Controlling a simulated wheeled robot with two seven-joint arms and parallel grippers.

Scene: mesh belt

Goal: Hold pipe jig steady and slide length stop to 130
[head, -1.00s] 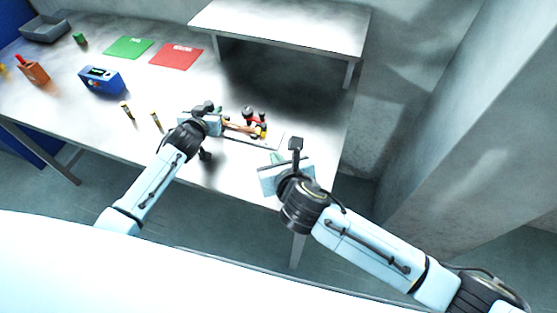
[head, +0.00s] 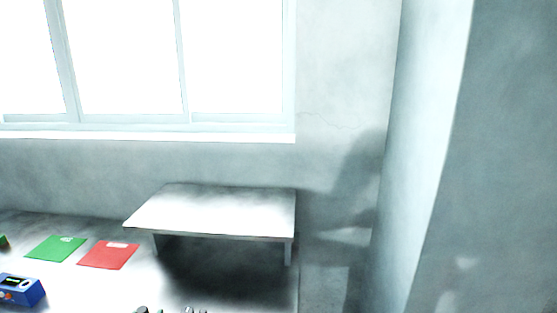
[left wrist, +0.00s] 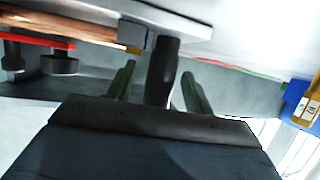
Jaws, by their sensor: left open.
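In the left wrist view my left gripper (left wrist: 158,72) is open, its two greenish fingers on either side of a dark upright post (left wrist: 163,70). I cannot tell whether they touch it. Parts of what seems to be the pipe jig show at upper left: a brown bar (left wrist: 75,25) with a yellowish end, a grey block (left wrist: 133,36) and a red strip (left wrist: 38,40) with dark knobs (left wrist: 60,64). The length stop and its scale cannot be made out. The head view is tilted up, with only small dark tips at its bottom edge. My right gripper is out of view.
In the head view a raised grey shelf (head: 215,210) stands at the back of the table. A green mat (head: 55,248), a red mat (head: 108,254) and a blue device (head: 20,290) lie to its left. A blue and yellow object (left wrist: 300,102) shows in the left wrist view.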

